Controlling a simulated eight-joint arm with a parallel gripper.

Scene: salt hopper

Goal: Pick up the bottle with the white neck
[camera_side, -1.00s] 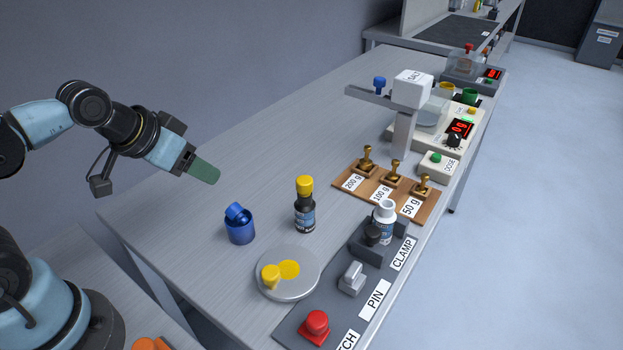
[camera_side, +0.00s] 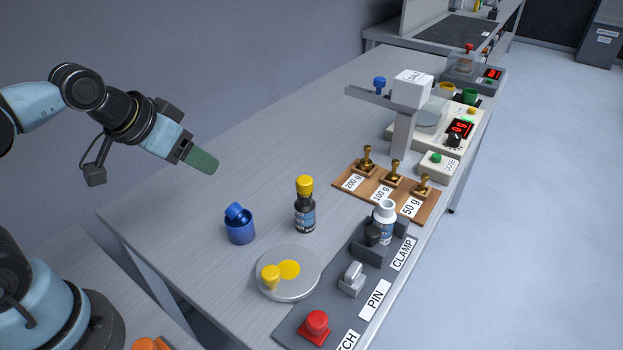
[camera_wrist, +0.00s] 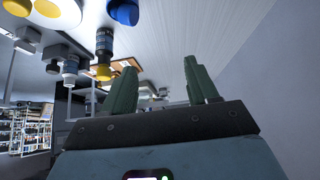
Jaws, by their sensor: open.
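The bottle with the white neck (camera_side: 383,222) stands upright in the clamp fixture on the grey panel, with a blue-and-white label and a dark clamp part in front of it. It also shows in the wrist view (camera_wrist: 70,68), at the left. A dark bottle with a yellow cap (camera_side: 304,205) stands on the table to its left. My gripper (camera_side: 205,160) is high above the table's left side, far from both bottles. In the wrist view its two green fingers (camera_wrist: 157,88) are spread apart with nothing between them.
A blue cup (camera_side: 240,231) and a round grey plate (camera_side: 306,288) with yellow pieces stand in front. The grey panel (camera_side: 291,330) carries a red knob (camera_side: 317,322) and a pin. Brass weights on a wooden board (camera_side: 347,184) and a salt hopper (camera_side: 412,90) stand behind.

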